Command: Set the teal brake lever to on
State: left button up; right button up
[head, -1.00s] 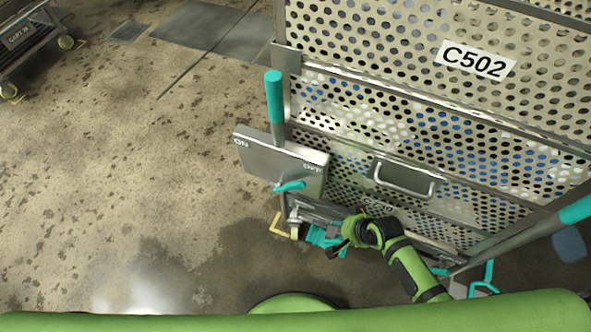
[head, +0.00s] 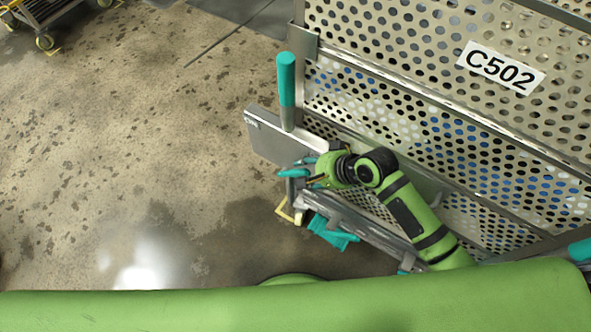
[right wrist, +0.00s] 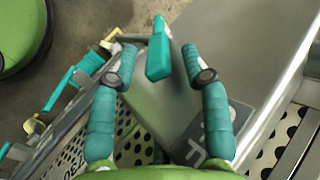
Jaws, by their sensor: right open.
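The brake plate (head: 268,138) is a grey metal panel on the cart's near corner, with ON at its left end. The label at its other end is covered by my right arm in the head view. The teal brake lever (right wrist: 158,48) shows in the right wrist view, beyond and between the fingertips of my right gripper (right wrist: 160,62). The fingers are open and stand on either side of the lever's line, not closed on it. In the head view my right gripper (head: 306,170) is at the plate's lower right, where lever and teal fingers are hard to separate. My left gripper is out of view.
The perforated cart C502 (head: 400,60) fills the right side. An upright teal-gripped handle (head: 287,80) rises behind the plate. A teal pedal (head: 332,232) and a yellow bracket (head: 288,212) sit low below the plate. The floor to the left is clear; another cart (head: 45,12) stands far left.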

aim_at(298, 173)
jog(key=x, duration=0.5)
jog(key=shift+f, duration=0.1)
grip_shut()
